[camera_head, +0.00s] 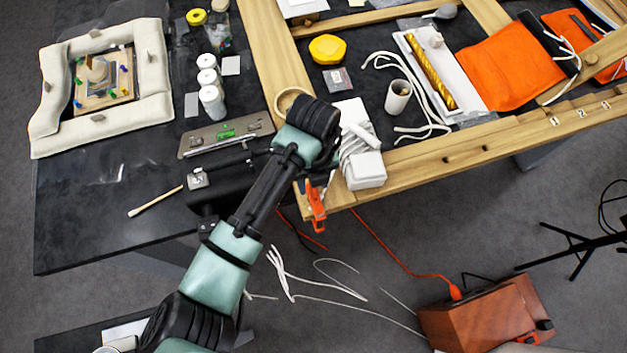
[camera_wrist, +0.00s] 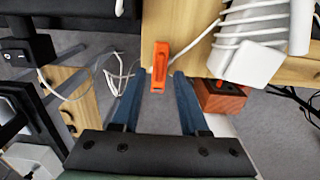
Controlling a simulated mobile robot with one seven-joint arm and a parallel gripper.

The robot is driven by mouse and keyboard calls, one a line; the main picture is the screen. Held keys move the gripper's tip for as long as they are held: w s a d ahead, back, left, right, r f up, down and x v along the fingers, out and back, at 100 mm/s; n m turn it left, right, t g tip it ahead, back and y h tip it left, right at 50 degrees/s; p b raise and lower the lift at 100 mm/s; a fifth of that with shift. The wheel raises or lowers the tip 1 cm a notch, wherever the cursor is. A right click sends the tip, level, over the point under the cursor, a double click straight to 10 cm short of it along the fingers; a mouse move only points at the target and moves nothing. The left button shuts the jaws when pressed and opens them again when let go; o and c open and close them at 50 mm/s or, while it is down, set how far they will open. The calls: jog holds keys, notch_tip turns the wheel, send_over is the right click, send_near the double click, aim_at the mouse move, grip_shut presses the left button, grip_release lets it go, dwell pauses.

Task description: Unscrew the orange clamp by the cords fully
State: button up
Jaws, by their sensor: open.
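The orange clamp (camera_head: 316,206) is at the front edge of the wooden frame table, beside a white block wrapped in white cords (camera_head: 364,170). In the wrist view the clamp (camera_wrist: 160,66) stands at the wooden edge, ahead of and between my fingertips. My gripper (camera_wrist: 158,78) is open, with its two blue fingers spread to either side of the clamp's line. I see no finger touching it. The cord-wrapped white block (camera_wrist: 247,62) is just right of the clamp. In the head view my own arm hides most of the gripper.
The wooden frame table (camera_head: 445,150) carries a white tray with a gold spiral piece (camera_head: 430,70), loose white cords and a cup (camera_head: 398,97). A dark table (camera_head: 100,215) lies left. A brown wooden box (camera_head: 485,315) with an orange cable stands on the floor at lower right.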

aim_at(313, 192)
jog(key=shift+f, duration=1.15)
grip_shut()
